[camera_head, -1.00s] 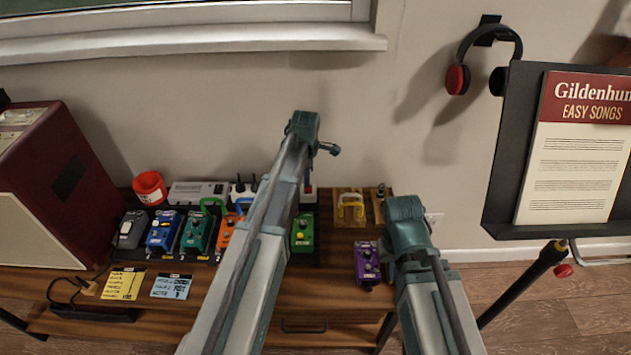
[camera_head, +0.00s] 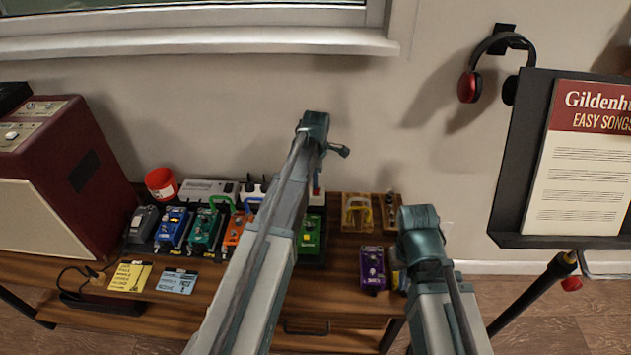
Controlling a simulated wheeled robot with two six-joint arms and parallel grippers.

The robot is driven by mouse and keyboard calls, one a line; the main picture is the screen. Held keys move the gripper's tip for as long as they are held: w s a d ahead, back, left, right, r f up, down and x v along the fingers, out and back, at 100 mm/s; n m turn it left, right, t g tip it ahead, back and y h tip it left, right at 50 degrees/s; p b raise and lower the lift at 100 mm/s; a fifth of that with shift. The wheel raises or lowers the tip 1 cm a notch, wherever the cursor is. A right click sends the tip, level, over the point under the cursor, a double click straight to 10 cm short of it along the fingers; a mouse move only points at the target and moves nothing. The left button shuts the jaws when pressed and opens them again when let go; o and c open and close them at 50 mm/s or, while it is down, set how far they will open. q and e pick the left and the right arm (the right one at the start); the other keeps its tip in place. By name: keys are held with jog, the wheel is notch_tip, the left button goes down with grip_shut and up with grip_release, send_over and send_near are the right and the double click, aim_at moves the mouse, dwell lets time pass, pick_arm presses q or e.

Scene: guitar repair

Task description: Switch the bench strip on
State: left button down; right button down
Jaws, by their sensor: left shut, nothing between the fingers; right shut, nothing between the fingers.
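The bench strip (camera_head: 207,188) is a pale, long block at the back of the bench, against the wall behind the row of pedals. Dark and pale plugs (camera_head: 249,188) stand at its middle. My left arm crosses in front of its right part, and a small red and white piece (camera_head: 319,187) shows just right of the arm; I cannot tell whether it is the strip's switch. My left arm's teal joint is raised above the strip. My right arm's teal joint is right of the purple pedal.
A row of pedals (camera_head: 205,230) stands before the strip, with a green pedal (camera_head: 310,236) right of my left arm. A red cup (camera_head: 161,184) and a maroon amplifier (camera_head: 75,165) are at left. A purple pedal (camera_head: 372,268) is at right. A music stand (camera_head: 508,170) stands far right.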

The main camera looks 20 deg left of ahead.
pick_arm(q)
jog(key=shift+d+f, duration=0.25)
jog(key=shift+d, duration=0.1)
pick_arm(e)
jog(key=shift+f, duration=0.3)
